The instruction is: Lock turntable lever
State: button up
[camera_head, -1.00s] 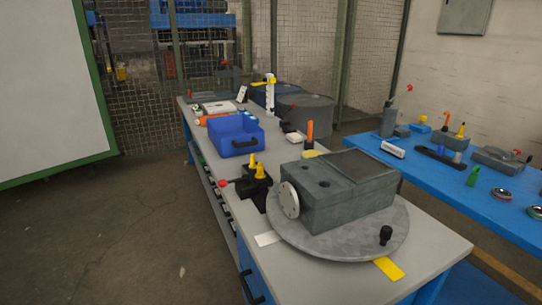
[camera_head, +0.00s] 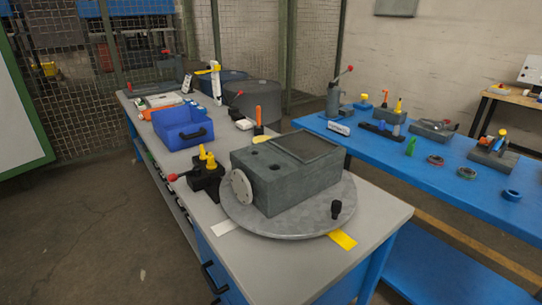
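The round grey turntable (camera_head: 292,224) lies on the near end of the grey-topped workbench, with a grey housing block (camera_head: 300,186) on it. A lever with a red ball end (camera_head: 172,177) sticks out left from a black fixture (camera_head: 207,181) beside the turntable. Whether the turntable is locked cannot be told. A yellow tab (camera_head: 343,239) and a white tab (camera_head: 223,228) lie at the turntable's edge. My gripper is not in view.
A blue bin (camera_head: 182,127) and an orange-handled tool (camera_head: 258,118) are farther back on the bench. A blue table (camera_head: 470,180) with several tools stands to the right. Open floor (camera_head: 85,215) lies left of the bench.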

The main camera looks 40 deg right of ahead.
aim_at(198, 171)
jog(key=i+j+z, duration=0.2)
jog(key=i, duration=0.65)
jog(key=l, duration=0.1)
